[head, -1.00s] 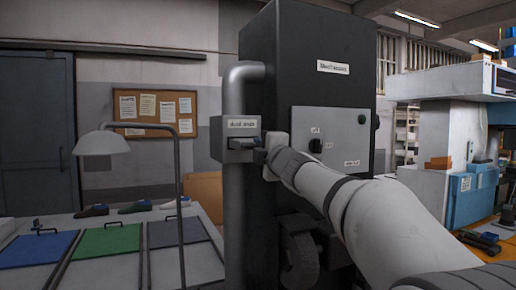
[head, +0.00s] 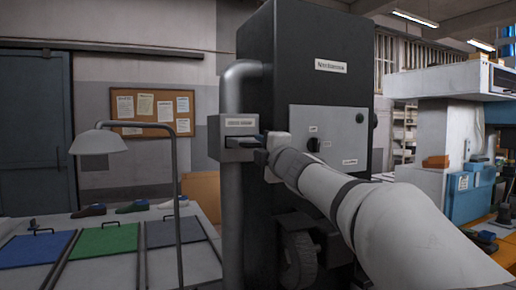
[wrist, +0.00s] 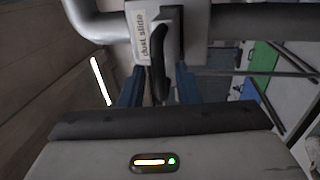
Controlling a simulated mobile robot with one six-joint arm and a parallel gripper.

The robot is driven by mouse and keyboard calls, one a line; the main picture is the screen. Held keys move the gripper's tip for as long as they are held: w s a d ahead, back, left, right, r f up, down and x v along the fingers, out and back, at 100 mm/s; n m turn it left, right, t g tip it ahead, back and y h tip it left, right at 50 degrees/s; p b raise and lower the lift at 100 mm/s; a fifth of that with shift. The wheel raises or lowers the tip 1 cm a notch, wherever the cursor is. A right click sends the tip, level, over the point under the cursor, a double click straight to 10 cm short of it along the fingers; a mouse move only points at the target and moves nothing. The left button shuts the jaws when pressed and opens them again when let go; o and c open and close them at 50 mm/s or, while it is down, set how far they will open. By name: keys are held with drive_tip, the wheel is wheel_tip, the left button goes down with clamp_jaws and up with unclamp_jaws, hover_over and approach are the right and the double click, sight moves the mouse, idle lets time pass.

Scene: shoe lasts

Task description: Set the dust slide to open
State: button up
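The dust slide is a grey box (head: 226,153) on a vertical grey pipe beside the tall black machine in the head view. Its label (wrist: 141,36) reads "dust slide" in the wrist view. A dark handle (wrist: 158,75) sticks out from the box towards my gripper. My gripper (wrist: 158,90) has its blue fingers apart, one on each side of the handle, with a gap visible on both sides. In the head view my gripper (head: 262,154) is right at the box, and the fingertips are too small to make out.
The black machine (head: 292,80) stands just right of the slide, with a grey control panel (head: 335,125). A lamp (head: 98,141) stands over a bench with blue, green and grey panels (head: 105,240) at left. A blue cabinet (head: 470,195) is at right.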

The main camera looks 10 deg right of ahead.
drive_tip(key=v, duration=0.6)
drive_tip(key=shift+s+b, duration=0.3)
drive_tip(key=shift+b, duration=0.1)
drive_tip(key=shift+f, duration=0.1)
drive_tip(key=s+d+f+m+g+h, duration=0.25)
drive_tip(key=f+m, duration=0.25)
drive_tip(key=f, duration=0.3)
drive_tip(key=s+d+f+m+g+h, duration=0.25)
drive_tip(key=s+f+m, duration=0.2)
drive_tip(key=f, duration=0.35)
drive_tip(key=s+d+f+m+g+h, duration=0.2)
drive_tip(key=f+m+g+h, duration=0.1)
drive_tip(key=f+m, duration=0.4)
drive_tip(key=s+a+f+m+g+y, duration=0.1)
drive_tip(key=s+f+g, duration=0.3)
drive_tip(key=s+f, duration=0.5)
drive_tip(key=s+a+f+m+g+y, duration=0.1)
drive_tip(key=s+a+f+m+g, duration=0.2)
drive_tip(key=s+f, duration=0.6)
drive_tip(key=shift+s+a+g, duration=0.5)
drive_tip(key=shift+a+g, duration=0.15)
drive_tip(key=shift+g, duration=0.15)
